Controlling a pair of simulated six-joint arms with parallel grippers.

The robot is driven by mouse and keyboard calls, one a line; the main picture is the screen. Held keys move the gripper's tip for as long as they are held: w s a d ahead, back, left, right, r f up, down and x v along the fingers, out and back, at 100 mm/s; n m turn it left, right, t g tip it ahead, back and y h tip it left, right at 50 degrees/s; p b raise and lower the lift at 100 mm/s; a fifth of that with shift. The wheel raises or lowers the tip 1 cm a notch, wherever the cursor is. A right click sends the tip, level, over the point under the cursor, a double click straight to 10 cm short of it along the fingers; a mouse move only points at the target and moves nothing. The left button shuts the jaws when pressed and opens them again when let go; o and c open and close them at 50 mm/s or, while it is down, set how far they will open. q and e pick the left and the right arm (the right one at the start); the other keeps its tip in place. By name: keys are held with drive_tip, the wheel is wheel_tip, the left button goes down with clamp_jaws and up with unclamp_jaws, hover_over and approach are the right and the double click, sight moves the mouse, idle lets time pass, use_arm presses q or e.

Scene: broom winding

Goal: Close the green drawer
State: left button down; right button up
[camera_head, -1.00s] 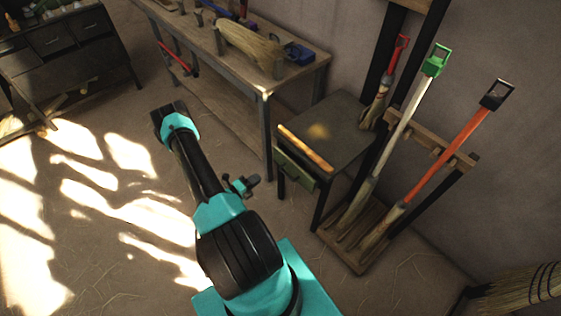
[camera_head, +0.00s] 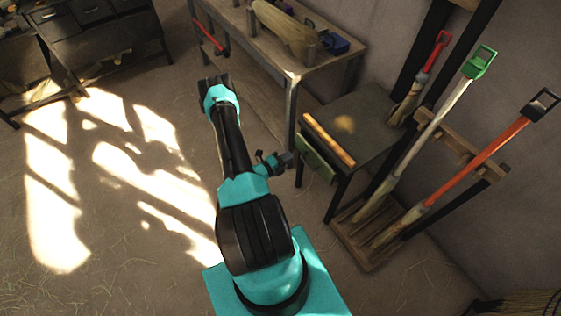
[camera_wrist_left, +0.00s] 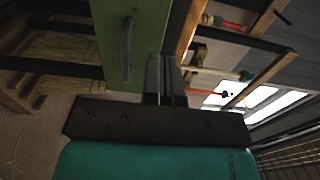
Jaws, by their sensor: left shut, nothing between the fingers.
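The green drawer (camera_head: 314,160) is in the front of a small dark table, below a light wooden bar, in the head view. How far it stands out is hard to tell. In the left wrist view its green front (camera_wrist_left: 148,30) fills the upper middle, with a vertical handle (camera_wrist_left: 127,48). My left gripper (camera_head: 287,160) is just left of the drawer front in the head view. Its fingers (camera_wrist_left: 166,78) are together and empty, close to the green panel by its edge; whether they touch it I cannot tell. My right gripper is not in view.
The small table (camera_head: 358,122) stands between a long workbench (camera_head: 285,62) and a wooden rack (camera_head: 365,240) with long-handled brooms. A dark cabinet (camera_head: 95,45) is at the back left. The floor on the left is open and sunlit.

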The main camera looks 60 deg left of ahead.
sight(307, 146)
use_arm(q)
drive_tip(key=w, duration=0.5)
drive_tip(key=w+a, duration=0.1)
drive_tip(key=w, duration=0.2)
drive_tip(key=shift+s, duration=0.1)
